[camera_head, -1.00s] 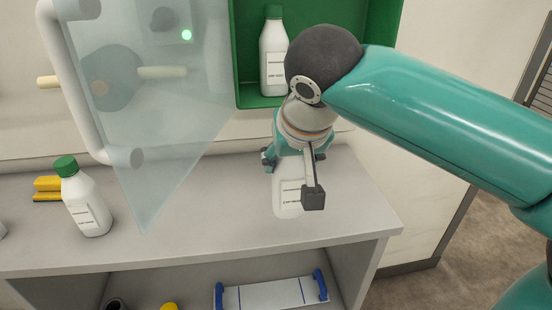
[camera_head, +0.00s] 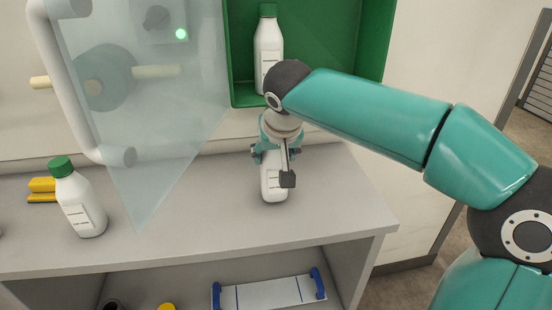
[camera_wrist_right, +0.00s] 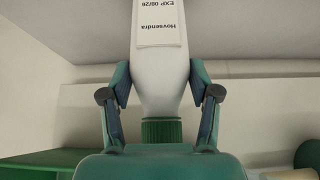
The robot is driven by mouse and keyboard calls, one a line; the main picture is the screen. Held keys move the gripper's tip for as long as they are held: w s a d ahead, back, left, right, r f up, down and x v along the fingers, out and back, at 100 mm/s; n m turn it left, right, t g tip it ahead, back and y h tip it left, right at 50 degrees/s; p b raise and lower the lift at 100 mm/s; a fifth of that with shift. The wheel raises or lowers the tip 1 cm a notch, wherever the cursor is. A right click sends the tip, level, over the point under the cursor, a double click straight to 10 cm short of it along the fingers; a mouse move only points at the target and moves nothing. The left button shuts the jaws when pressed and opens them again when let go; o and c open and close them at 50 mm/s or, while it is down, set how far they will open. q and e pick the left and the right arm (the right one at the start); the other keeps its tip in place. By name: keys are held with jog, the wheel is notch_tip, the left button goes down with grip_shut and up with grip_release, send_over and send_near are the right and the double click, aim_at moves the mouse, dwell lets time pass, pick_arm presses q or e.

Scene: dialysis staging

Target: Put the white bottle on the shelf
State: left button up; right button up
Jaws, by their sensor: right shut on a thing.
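A white bottle with a label (camera_head: 270,188) is held upright or nearly so by my right gripper (camera_head: 270,155), over the grey bench near its back. The wrist view shows both fingers shut on its sides, the green cap toward the palm and the label (camera_wrist_right: 160,25) beyond. I cannot tell if its base touches the bench. A green open-fronted wall shelf (camera_head: 312,40) is behind and above. A second white bottle with a green cap (camera_head: 268,50) stands in it at the left. A third such bottle (camera_head: 82,208) stands on the bench at left. My left gripper is not in view.
A clear panel with a white handle (camera_head: 70,90) hangs over the bench left of the held bottle. Yellow items (camera_head: 42,188) lie at the far left. The bench top (camera_head: 335,215) is clear at right. A white tray with blue handles (camera_head: 270,294) is below.

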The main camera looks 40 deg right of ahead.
jog(key=shift+w+d+f, duration=0.15)
jog(key=shift+w+f, duration=0.05)
jog(key=shift+f, duration=0.3)
jog(key=o, duration=1.5)
jog(key=shift+f, duration=0.1)
jog(key=shift+o, duration=0.2)
jog(key=shift+r, duration=0.35)
jog(key=p+v, duration=0.2)
jog(key=v, duration=0.9)
jog(key=shift+s+a+r, duration=0.2)
jog(key=shift+s+r, duration=0.05)
